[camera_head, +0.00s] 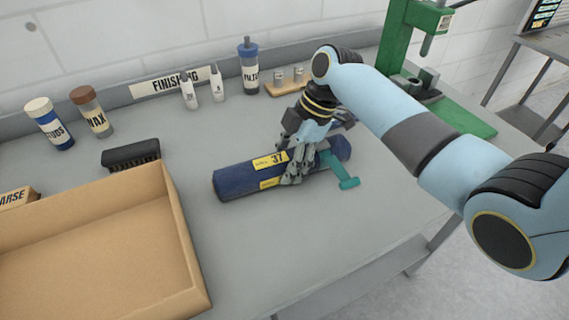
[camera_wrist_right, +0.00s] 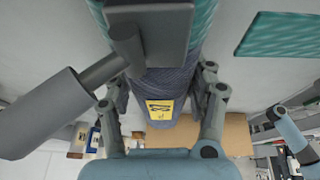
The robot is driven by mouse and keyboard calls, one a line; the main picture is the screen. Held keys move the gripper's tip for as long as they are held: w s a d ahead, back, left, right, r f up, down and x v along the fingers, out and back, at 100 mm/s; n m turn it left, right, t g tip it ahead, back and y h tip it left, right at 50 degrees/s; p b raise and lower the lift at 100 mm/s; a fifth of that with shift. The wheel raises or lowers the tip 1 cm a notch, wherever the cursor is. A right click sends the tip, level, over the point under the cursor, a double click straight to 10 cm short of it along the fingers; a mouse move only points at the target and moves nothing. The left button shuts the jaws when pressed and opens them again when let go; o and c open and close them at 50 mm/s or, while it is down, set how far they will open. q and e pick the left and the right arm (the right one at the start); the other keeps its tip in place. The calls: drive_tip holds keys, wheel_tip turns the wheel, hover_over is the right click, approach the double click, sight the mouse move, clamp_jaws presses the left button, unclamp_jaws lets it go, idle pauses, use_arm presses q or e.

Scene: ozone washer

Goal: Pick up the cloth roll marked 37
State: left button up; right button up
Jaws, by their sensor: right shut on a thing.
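The dark blue cloth roll (camera_head: 236,184) lies on the grey bench, with a yellow label reading 37 facing up. My right gripper (camera_head: 293,170) comes down over the roll right of the label, its fingers shut around it. In the right wrist view the roll (camera_wrist_right: 178,88) runs between the two fingers of my right gripper (camera_wrist_right: 160,78), with a yellow tag showing. The fingers hide part of the roll.
Bottles (camera_head: 249,66) line the back. A green press (camera_head: 425,60) stands at back right. The front bench is clear.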

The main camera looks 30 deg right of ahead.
drive_tip(key=c, duration=0.3)
drive_tip(key=shift+c, duration=0.2)
drive_tip(key=shift+r, duration=0.1)
